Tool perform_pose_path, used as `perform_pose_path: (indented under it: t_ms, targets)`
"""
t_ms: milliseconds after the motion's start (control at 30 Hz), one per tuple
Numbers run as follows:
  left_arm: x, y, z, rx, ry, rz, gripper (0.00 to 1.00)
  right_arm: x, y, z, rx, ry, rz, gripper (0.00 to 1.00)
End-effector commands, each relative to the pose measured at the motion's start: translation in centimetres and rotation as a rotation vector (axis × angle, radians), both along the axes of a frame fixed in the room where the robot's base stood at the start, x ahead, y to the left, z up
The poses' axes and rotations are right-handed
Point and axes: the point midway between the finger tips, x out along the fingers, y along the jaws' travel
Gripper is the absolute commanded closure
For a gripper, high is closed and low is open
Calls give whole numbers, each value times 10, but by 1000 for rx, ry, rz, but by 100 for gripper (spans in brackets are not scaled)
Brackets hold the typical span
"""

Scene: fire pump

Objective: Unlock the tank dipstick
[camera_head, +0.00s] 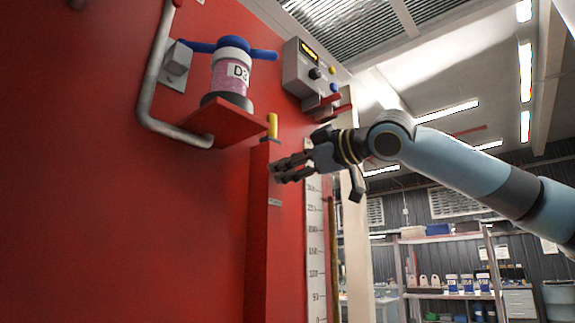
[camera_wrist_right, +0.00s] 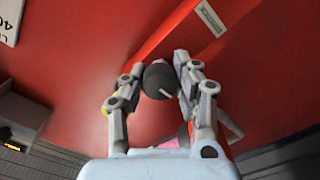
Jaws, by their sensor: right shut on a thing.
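The yellow dipstick handle (camera_head: 272,126) stands upright on top of a tall red column (camera_head: 262,235) on the red wall. My right gripper (camera_head: 278,170) is at the upper part of this column, just below the yellow handle, with its fingers pointing left. In the right wrist view, the right gripper (camera_wrist_right: 160,78) has its two fingers on either side of a dark round knob (camera_wrist_right: 158,73) with a white line on its face, and is shut on it. The fingers hide the knob in the head view. My left gripper is not in view.
A pink-labelled container (camera_head: 231,80) with a blue handle stands on a red shelf (camera_head: 205,128) at upper left, beside a grey bent pipe (camera_head: 150,90). A grey control box (camera_head: 312,68) sits above. A white scale (camera_head: 316,250) runs right of the column. Shelving (camera_head: 450,240) stands far right.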

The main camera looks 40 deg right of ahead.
Motion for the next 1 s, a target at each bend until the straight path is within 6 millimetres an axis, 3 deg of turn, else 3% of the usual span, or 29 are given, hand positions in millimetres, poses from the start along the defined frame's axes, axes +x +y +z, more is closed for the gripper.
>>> perform_pose_path:
  t_ms: [300,900,933,1000]
  targets:
    - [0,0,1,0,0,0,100,0,0,-1,-147,-11,-1,100]
    - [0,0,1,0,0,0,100,0,0,0,-184,-16,1,100]
    - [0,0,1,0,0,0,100,0,0,-1,-184,-16,1,70]
    - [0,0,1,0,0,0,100,0,0,0,-184,-16,1,61]
